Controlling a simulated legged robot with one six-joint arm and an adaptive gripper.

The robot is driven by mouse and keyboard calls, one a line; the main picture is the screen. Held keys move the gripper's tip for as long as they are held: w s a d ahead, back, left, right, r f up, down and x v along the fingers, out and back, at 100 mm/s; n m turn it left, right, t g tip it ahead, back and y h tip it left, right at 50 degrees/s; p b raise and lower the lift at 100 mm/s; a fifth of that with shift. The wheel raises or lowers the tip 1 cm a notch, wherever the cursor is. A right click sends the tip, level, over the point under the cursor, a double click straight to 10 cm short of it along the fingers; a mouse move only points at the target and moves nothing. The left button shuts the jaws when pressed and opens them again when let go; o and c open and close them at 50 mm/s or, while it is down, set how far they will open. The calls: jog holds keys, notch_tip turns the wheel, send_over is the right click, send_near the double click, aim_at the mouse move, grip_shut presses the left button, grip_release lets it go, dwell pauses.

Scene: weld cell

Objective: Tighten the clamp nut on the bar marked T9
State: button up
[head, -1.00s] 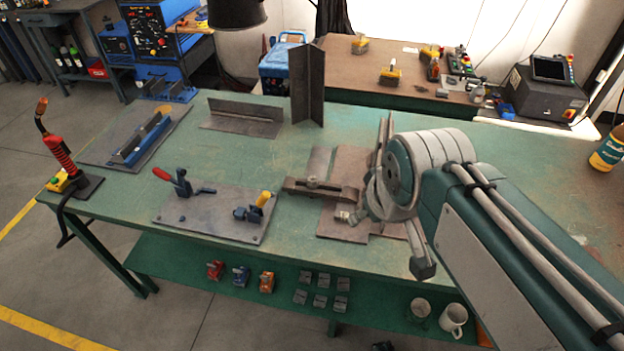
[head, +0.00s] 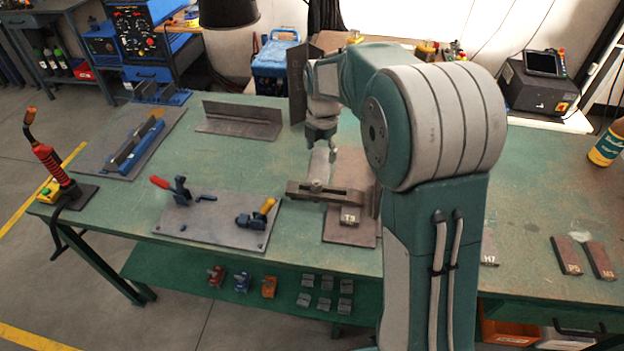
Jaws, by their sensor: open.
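A dark steel clamp bar (head: 346,196) lies across plates at the table's middle. A small nut (head: 316,186) stands on top near its left end. A light tag (head: 349,216) at its front reads T3 or T9; I cannot tell which. My gripper (head: 321,150) points down above the nut, apart from it, with open, empty jaws. My arm hides the right part of the plates under the bar.
A fixture plate (head: 215,225) with a red-handled and a yellow-handled clamp lies to the left. Steel angles (head: 240,119) stand behind. Marked bars (head: 567,256) lie at the right, one partly behind my arm.

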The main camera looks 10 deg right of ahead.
aim_at(317, 180)
jog(key=w+f+n, duration=0.1)
jog(key=f, duration=0.1)
jog(key=w+f+n, duration=0.2)
jog(key=shift+a+g, duration=0.15)
jog(key=shift+g, duration=0.15)
notch_tip(317, 180, down, 11)
jog(key=shift+r, duration=0.2)
grip_shut()
